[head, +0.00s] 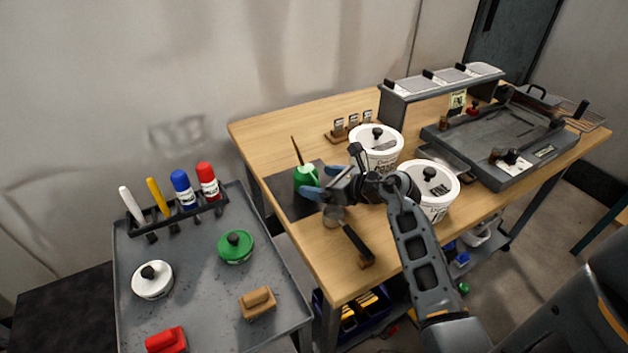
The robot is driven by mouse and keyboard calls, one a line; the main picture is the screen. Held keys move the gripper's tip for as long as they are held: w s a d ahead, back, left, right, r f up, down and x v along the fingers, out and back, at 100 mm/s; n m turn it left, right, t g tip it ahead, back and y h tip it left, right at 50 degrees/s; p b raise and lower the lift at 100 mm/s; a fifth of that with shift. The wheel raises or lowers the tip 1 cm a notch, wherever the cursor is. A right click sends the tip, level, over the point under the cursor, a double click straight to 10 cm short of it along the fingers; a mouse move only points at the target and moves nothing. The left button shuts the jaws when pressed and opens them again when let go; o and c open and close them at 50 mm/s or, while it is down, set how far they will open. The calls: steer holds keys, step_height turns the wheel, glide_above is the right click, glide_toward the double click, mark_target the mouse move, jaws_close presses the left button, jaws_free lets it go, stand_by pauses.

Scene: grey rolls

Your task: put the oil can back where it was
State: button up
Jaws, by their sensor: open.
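The green oil can (303,178) stands upright on a dark mat (283,200) at the left end of the wooden workbench (270,139). Its thin brown spout points up and a little left. My gripper (313,183) comes in from the right. Its jaws are open, and the two blue fingertips show at the can's right side, one higher and one lower. They overlap the can in this view; whether they touch it I cannot tell. Part of the can's right side is hidden by the fingers.
Two white lidded tubs (377,160) (441,205) stand close to my arm. A black-handled tool (358,243) lies near the bench's front edge. A grey cart (205,285) with markers (182,185) and lidded pots stands left. A large grey tray (500,150) fills the bench's right.

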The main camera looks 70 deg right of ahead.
steer(key=v, duration=0.9)
steer(key=s+a+r+m+t+y, duration=0.15)
steer(key=a+r+m+t, duration=0.35)
steer(key=a, duration=0.7)
steer(key=a+r+m+t+y, duration=0.15)
steer(key=a+r+m, duration=0.25)
steer(key=a+m, duration=0.55)
steer(key=s+a+m+g, duration=0.5)
steer(key=s+a+m, duration=0.5)
steer(key=m, duration=0.8)
steer(key=s, duration=0.3)
steer(key=shift+a+f+m, duration=0.2)
steer(key=shift+f+m, duration=0.05)
steer(key=shift+m, duration=0.1)
